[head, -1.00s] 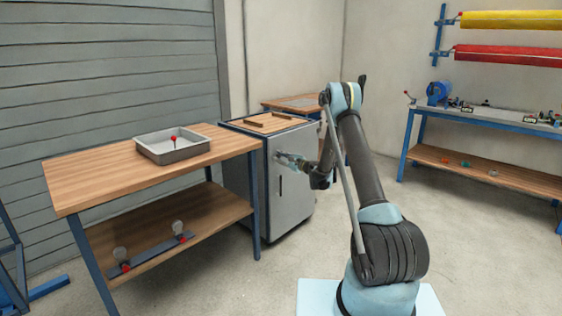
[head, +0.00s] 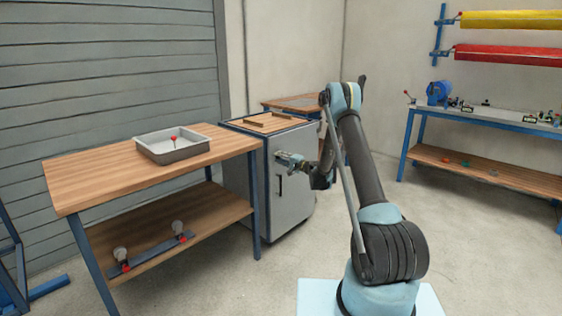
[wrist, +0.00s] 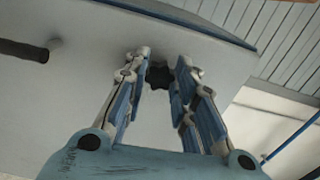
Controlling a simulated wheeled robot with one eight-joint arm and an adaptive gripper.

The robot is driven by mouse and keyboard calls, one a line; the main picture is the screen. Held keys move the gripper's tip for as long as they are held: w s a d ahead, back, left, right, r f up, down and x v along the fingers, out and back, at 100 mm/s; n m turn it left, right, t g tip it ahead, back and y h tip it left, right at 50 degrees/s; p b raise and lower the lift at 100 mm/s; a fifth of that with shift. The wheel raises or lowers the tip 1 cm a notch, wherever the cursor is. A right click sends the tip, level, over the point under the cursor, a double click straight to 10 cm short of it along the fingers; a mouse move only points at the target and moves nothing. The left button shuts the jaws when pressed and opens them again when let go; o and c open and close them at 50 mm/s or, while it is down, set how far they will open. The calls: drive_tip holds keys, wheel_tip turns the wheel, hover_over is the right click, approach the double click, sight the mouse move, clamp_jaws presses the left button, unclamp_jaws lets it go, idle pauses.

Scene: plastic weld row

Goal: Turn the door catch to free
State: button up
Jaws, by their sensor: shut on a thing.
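The grey cabinet (head: 290,208) stands beside the wooden bench, its door facing me and looking closed. My gripper (head: 279,156) is at the upper part of this door, above the dark upright handle (head: 281,188). In the wrist view my gripper (wrist: 160,82) has one finger on each side of the door catch, a small dark lobed knob (wrist: 160,75), and is shut on it. The fingers partly cover the knob's sides. The catch is hidden in the head view. The handle also shows in the wrist view (wrist: 26,50), at the left.
A wooden bench (head: 90,178) stands left of the cabinet, with a grey tray (head: 185,152) on top and a bar with clear and red parts (head: 150,255) on its lower shelf. A blue-framed bench (head: 490,118) stands at the right. The floor (head: 480,250) between is clear.

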drive_tip(key=shift+s+a+f+n, duration=0.1)
drive_tip(key=shift+f+n, duration=0.05)
drive_tip(key=shift+n, duration=1.05)
drive_tip(key=o, duration=1.1)
drive_tip(key=shift+f, duration=0.1)
drive_tip(key=shift+c, duration=0.2)
drive_tip(key=v, duration=1.2)
